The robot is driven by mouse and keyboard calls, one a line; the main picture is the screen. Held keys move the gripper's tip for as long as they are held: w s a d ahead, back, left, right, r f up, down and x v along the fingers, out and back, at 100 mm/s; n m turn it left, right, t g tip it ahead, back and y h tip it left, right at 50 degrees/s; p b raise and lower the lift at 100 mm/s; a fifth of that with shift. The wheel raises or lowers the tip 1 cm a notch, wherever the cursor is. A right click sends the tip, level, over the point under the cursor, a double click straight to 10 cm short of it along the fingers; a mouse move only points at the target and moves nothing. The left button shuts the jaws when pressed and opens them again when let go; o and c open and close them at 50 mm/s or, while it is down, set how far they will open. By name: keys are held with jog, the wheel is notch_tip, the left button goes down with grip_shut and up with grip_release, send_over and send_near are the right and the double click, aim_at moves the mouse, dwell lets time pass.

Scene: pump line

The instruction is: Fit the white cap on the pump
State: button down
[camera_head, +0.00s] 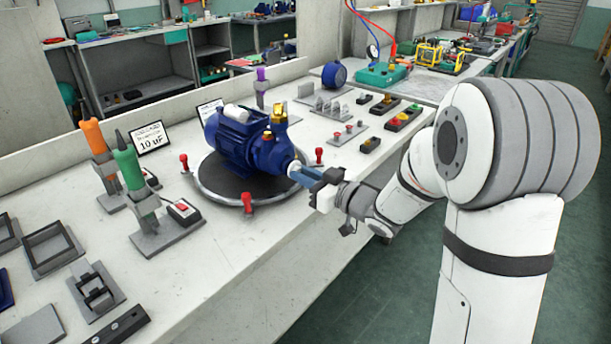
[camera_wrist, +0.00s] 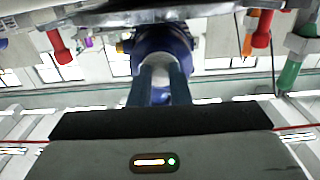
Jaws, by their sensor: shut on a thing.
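The blue pump (camera_head: 240,145) sits on a round dark turntable (camera_head: 228,200) on the white bench, its front facing right. In the wrist view its round blue front (camera_wrist: 163,40) is straight ahead. My gripper (camera_head: 303,174) is at that front, its blue fingers shut on the white cap (camera_head: 294,166). In the wrist view the cap (camera_wrist: 158,66) shows as a pale piece between the fingers (camera_wrist: 160,86), against the pump's front. The fingers hide most of the cap, and I cannot tell whether it is seated.
Red clamps (camera_head: 247,201) stand around the turntable's rim. Green (camera_head: 128,165) and orange (camera_head: 95,138) tools stand in holders at the left, near a red-button box (camera_head: 184,211). Small switch boxes (camera_head: 403,119) lie at the right.

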jog(key=shift+w+a, duration=0.25)
jog(key=shift+a, duration=0.05)
dwell(0.5)
jog(key=c, duration=1.3)
grip_release()
jog(key=shift+v, duration=3)
jog(key=shift+p+v, duration=0.4)
jog(key=shift+v, duration=3.5)
